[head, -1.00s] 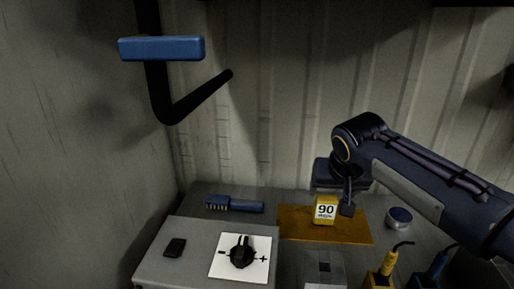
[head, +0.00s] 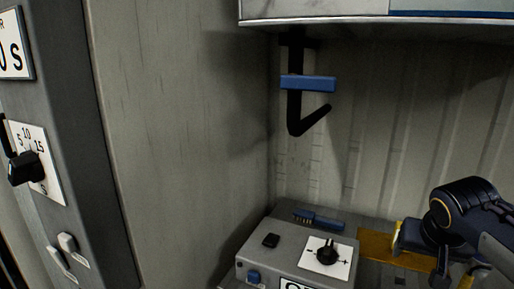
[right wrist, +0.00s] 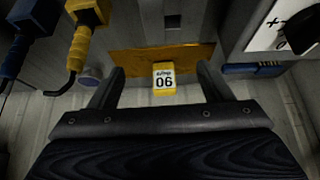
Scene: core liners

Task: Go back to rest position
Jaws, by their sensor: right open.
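My right gripper (head: 440,268) is at the lower right of the head view, over the bench. In the right wrist view the gripper (right wrist: 160,72) has its two fingers spread apart with nothing held. A yellow block with a white label reading 90 (right wrist: 164,82), upside down there, stands on an orange-yellow mat (right wrist: 135,62). It appears between the fingertips in the picture; whether the gripper is around it or short of it I cannot tell. In the head view my arm hides much of the mat (head: 374,243). My left gripper is not in view.
A grey box with a black knob (head: 326,253) stands on the bench, a blue brush (head: 318,220) behind it. A black hook with a blue bar (head: 308,83) hangs on the wall. A grey panel with a dial (head: 25,168) stands left. Cabled yellow (right wrist: 79,48) and blue tools lie near my gripper.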

